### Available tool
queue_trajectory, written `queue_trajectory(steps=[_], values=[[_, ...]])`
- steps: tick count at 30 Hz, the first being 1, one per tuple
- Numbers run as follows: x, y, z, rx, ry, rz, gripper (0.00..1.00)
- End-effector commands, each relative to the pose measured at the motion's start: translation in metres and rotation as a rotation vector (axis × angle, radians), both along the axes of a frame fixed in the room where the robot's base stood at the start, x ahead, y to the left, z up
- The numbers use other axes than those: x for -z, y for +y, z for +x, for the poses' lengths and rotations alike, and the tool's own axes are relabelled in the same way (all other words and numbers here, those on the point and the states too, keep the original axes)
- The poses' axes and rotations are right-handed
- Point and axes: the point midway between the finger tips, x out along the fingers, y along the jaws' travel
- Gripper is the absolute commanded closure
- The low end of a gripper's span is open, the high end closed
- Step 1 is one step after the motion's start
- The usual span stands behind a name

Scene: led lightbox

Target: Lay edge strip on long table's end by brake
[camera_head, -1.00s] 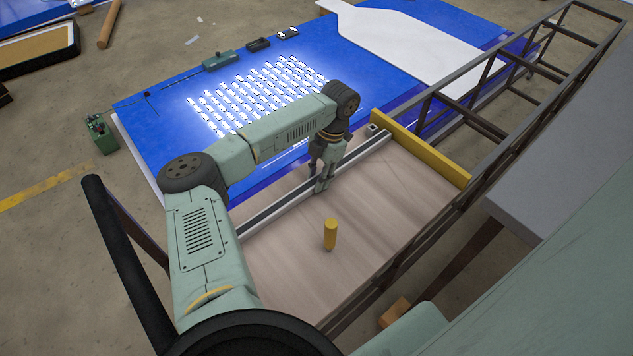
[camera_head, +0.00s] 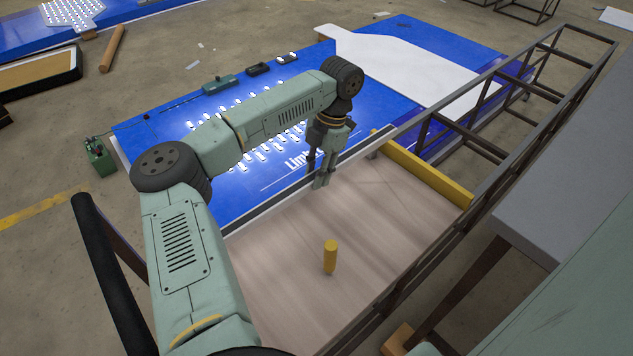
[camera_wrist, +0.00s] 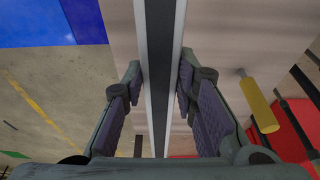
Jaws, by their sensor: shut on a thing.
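The edge strip is a long, straight bar with a dark middle and pale edges (camera_head: 352,157). In the head view it runs from lower left to upper right along the far side of the pale wood-topped table (camera_head: 385,215). In the wrist view the strip (camera_wrist: 159,30) passes lengthwise between the fingers of my gripper (camera_wrist: 161,72). My gripper (camera_head: 321,180) points down and is shut on the strip near its middle. Whether the strip touches the tabletop is unclear. I cannot tell which thing is the brake.
A yellow bar (camera_head: 430,175) edges the table's right end. A yellow cylinder (camera_head: 330,257) stands upright on the wood; it also shows in the wrist view (camera_wrist: 258,103). A blue sign panel (camera_head: 150,145) lies beyond. A steel lattice frame (camera_head: 470,125) runs along the right.

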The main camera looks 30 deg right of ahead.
Motion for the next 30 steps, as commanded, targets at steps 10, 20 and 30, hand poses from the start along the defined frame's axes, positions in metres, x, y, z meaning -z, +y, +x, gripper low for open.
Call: queue_trajectory(steps=[10, 20, 30], values=[[-0.003, 0.0, 0.0, 0.001, 0.0, 0.0, 1.0], [-0.031, 0.0, 0.0, 0.001, -0.002, 0.0, 1.0], [-0.052, 0.0, 0.0, 0.001, 0.0, 0.0, 1.0]])
